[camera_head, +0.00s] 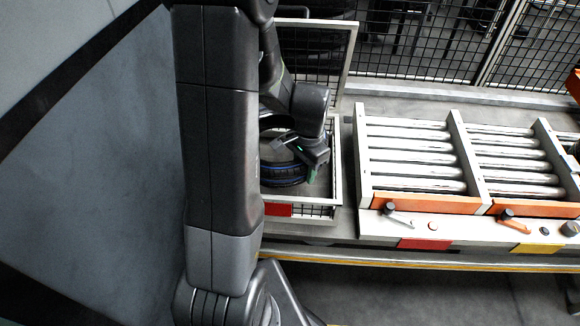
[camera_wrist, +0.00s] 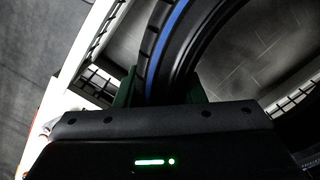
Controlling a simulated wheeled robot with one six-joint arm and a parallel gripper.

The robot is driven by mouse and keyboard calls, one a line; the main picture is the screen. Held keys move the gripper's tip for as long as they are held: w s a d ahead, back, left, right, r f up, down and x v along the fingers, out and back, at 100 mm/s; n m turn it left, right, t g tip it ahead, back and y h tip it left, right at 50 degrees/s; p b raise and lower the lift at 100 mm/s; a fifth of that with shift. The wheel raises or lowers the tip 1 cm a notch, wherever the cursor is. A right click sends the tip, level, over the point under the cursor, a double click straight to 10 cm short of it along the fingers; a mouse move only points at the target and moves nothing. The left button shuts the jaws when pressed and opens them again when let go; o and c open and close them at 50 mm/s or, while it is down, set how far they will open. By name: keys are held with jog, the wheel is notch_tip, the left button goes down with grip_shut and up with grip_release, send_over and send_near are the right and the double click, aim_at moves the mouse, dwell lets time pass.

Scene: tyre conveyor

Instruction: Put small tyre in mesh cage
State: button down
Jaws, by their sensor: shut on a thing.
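A small black tyre with a blue stripe (camera_head: 284,175) is at the mesh cage in the head view, partly hidden by my arm. My gripper (camera_head: 311,172) is shut on its right side. In the wrist view the tyre (camera_wrist: 178,50) rises between the green fingers of my gripper (camera_wrist: 165,88). The mesh cage (camera_head: 338,185) has a pale frame and surrounds the tyre in the head view. Its frame also shows in the wrist view (camera_wrist: 100,35). I cannot tell whether the tyre touches the cage floor.
A roller conveyor (camera_head: 410,157) with orange edging stands to the right of the cage. A red label (camera_head: 277,210) is on the cage's front. A black mesh fence (camera_head: 430,45) runs behind. Open grey floor (camera_head: 110,170) lies to the left of my arm.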

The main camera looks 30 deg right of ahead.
jog(key=shift+f+p, duration=0.3)
jog(key=shift+f, duration=4.15)
jog(key=shift+f, duration=0.2)
jog(key=c, duration=0.9)
grip_release()
jog(key=r, duration=0.8)
jog(key=r+b, duration=0.1)
jog(key=r, duration=0.3)
jog(key=shift+d+r, duration=0.15)
jog(key=shift+d, duration=0.15)
